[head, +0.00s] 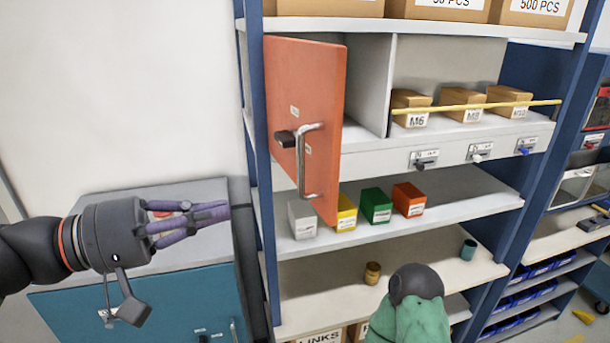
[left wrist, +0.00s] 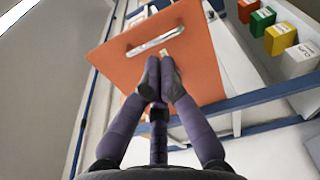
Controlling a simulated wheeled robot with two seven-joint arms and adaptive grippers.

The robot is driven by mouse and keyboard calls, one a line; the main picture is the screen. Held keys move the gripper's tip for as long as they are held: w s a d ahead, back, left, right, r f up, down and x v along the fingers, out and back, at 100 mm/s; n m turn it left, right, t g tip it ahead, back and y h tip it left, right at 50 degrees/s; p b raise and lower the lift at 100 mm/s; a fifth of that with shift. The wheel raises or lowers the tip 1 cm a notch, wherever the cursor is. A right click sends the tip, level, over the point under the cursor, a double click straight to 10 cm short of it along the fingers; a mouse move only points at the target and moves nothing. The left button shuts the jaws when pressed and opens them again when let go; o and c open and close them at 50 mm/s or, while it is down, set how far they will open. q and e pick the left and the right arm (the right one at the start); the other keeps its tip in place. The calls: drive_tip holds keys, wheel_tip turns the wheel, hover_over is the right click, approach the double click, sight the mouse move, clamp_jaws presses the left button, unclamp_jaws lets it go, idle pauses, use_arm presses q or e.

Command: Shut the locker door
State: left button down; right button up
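The orange locker door (head: 305,85) stands open, swung out from the left side of its compartment on the shelf unit. Its bar handle (head: 308,165) and a dark latch block (head: 286,138) are on its front face. My left gripper (head: 228,213) is left of the door, its fingers drawn together, pointing right and empty. A gap shows between fingertips and door in the head view. In the left wrist view, the fingertips (left wrist: 160,82) lie in front of the door (left wrist: 200,70), below its handle (left wrist: 155,42). My right gripper is not in view.
Cardboard boxes (head: 473,107) sit behind a yellow rail (head: 478,107) right of the compartment. Small coloured boxes (head: 376,206) stand below the door. A green shape with a dark dome (head: 418,312) rises at the bottom; I cannot tell what it is.

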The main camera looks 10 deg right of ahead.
sight(331, 183)
use_arm(q)
drive_tip(key=d+p, duration=0.1)
drive_tip(key=d, duration=0.3)
drive_tip(key=w+d+p, duration=0.1)
drive_tip(key=d, duration=0.3)
drive_tip(key=w+d+p, duration=0.1)
drive_tip(key=d, duration=0.3)
drive_tip(key=shift+d+r+p, duration=0.3)
drive_tip(key=shift+d+r, duration=0.05)
drive_tip(key=shift+d, duration=0.05)
drive_tip(key=shift+w+d, duration=0.1)
drive_tip(key=shift+d, duration=0.45)
drive_tip(key=shift+d, duration=0.1)
